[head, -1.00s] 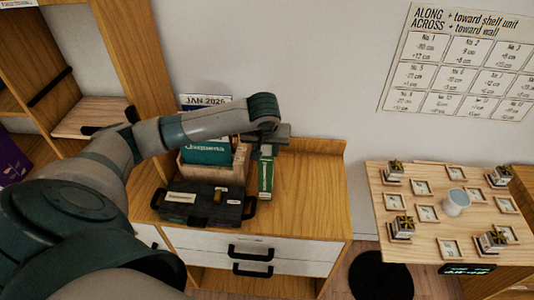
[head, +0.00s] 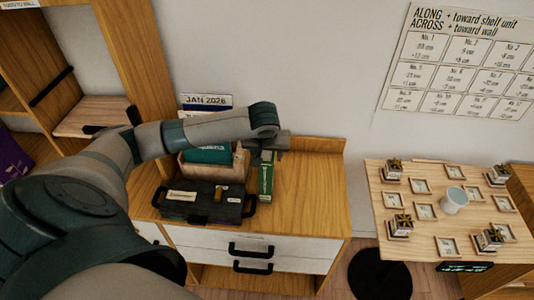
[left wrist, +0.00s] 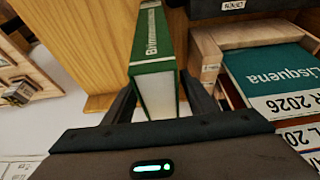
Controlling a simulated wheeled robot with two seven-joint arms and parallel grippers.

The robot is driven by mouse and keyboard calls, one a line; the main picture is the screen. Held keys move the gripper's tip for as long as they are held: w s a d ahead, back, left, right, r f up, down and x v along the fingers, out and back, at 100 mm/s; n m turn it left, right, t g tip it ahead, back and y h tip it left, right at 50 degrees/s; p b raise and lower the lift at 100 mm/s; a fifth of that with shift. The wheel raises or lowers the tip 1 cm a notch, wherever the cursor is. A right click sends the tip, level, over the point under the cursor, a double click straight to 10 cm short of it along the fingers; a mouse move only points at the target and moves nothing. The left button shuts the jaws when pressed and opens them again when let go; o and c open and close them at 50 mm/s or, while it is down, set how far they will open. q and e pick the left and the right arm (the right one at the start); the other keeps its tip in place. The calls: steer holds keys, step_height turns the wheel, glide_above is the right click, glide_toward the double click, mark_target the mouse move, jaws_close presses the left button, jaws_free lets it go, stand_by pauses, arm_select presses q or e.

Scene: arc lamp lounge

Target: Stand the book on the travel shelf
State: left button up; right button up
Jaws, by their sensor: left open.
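A green book with white spine lettering (head: 266,180) stands upright on the wooden cabinet top, just right of a wooden box. In the left wrist view the green book (left wrist: 156,68) shows its spine and pale page edge. My left gripper (head: 270,143) is over the book's top end in the head view. Its open fingers (left wrist: 160,88) straddle the book in the left wrist view; contact cannot be told. No label naming the travel shelf is readable; a pale shelf board (head: 92,117) sits in the wooden shelf unit at left. My right gripper is not in view.
A dark case with handles (head: 205,202) lies in front of the wooden box (head: 198,170), which holds a teal "Lisquena" item (head: 208,154). A calendar (head: 207,101) is behind. The cabinet top right of the book (head: 312,190) is clear. A side table (head: 470,225) holds small items.

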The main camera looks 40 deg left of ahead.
arm_select(q)
steer(key=shift+r, duration=0.2)
steer(key=shift+s+r, duration=0.1)
steer(key=shift+r, duration=0.15)
steer(key=b+v, duration=0.2)
steer(key=v, duration=0.8)
steer(key=shift+d, duration=0.15)
steer(key=shift+s+d+r, duration=0.1)
steer(key=shift+s+r, duration=0.15)
steer(key=shift+r, duration=0.35)
steer(key=shift+f, duration=0.1)
